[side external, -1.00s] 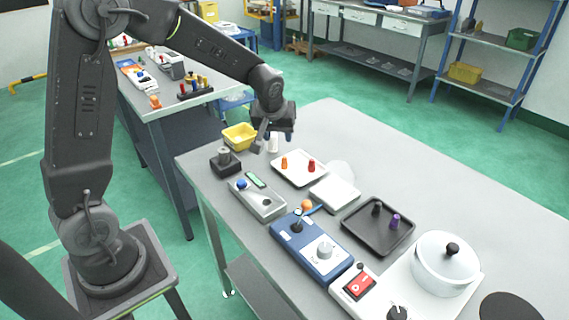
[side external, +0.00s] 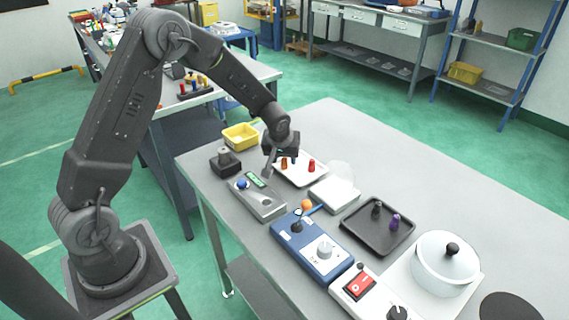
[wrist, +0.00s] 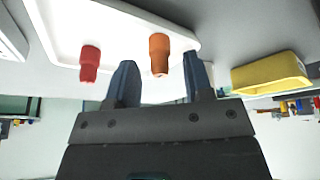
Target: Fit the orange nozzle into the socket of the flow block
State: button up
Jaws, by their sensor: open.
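The orange nozzle (side external: 284,164) stands upright on a white tray (side external: 318,176), to the left of a red nozzle (side external: 311,166). My gripper (side external: 282,156) is open and empty, low over the tray at the orange nozzle. In the wrist view, the orange nozzle (wrist: 159,54) shows between my two spread fingertips (wrist: 160,66), with a gap on each side; the red one (wrist: 90,63) is outside them, to the left. A grey block (side external: 265,210) with a blue ball, a green strip and a dark round hole, likely the flow block, lies in front of the tray.
A yellow bin (side external: 240,137) and a dark block with a grey knob (side external: 226,161) are left of the tray. A blue control box (side external: 312,247), a white box (side external: 335,194) and a black tray with two pegs (side external: 377,248) stand nearby.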

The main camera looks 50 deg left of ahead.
jog(key=shift+c, duration=0.2)
grip_shut()
dwell(0.3)
